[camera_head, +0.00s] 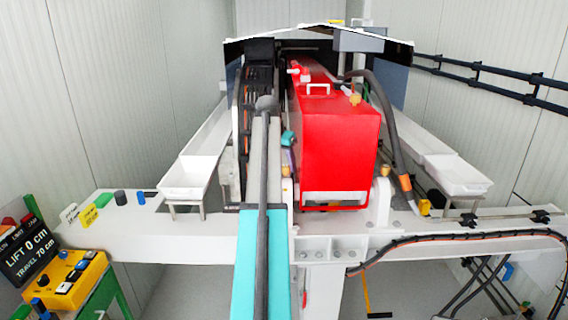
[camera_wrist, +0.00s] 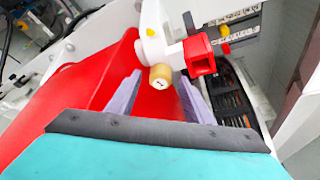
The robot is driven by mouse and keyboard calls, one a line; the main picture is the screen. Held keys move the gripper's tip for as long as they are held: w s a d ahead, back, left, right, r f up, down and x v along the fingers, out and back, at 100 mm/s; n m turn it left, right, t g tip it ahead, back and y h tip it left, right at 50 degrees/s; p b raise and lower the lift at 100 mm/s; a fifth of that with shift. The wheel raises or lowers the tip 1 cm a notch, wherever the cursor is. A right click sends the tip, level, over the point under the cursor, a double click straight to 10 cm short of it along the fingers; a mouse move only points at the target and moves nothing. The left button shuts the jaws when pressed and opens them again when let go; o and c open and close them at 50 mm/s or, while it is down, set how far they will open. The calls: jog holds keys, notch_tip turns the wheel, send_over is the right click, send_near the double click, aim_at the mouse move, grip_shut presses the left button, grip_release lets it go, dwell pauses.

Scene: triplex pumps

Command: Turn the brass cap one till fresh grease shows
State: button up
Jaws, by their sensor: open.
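The brass cap one (camera_wrist: 161,77), a short round cap with a "1" on its face, sits on a white fitting (camera_wrist: 154,48) in the wrist view. My gripper (camera_wrist: 161,72) is open, its two lavender fingers apart to the left and right of the cap. The cap shows between the fingertips; I cannot tell whether either finger touches it. No grease is visible around it. In the head view a small brass cap (camera_head: 286,171) shows low at the left of the red pump housing (camera_head: 337,145), near my gripper, which is mostly hidden behind my arm.
Other brass caps (camera_head: 385,170) sit on the pump frame. White trays (camera_head: 186,178) flank the pump. A control panel (camera_head: 75,280) stands at the lower left.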

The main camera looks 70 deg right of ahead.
jog(key=shift+d+f, duration=0.2)
jog(key=shift+f, duration=0.35)
jog(key=c, duration=0.9)
jog(key=shift+a, duration=0.2)
jog(key=shift+c, duration=0.7)
jog(key=shift+d, duration=0.15)
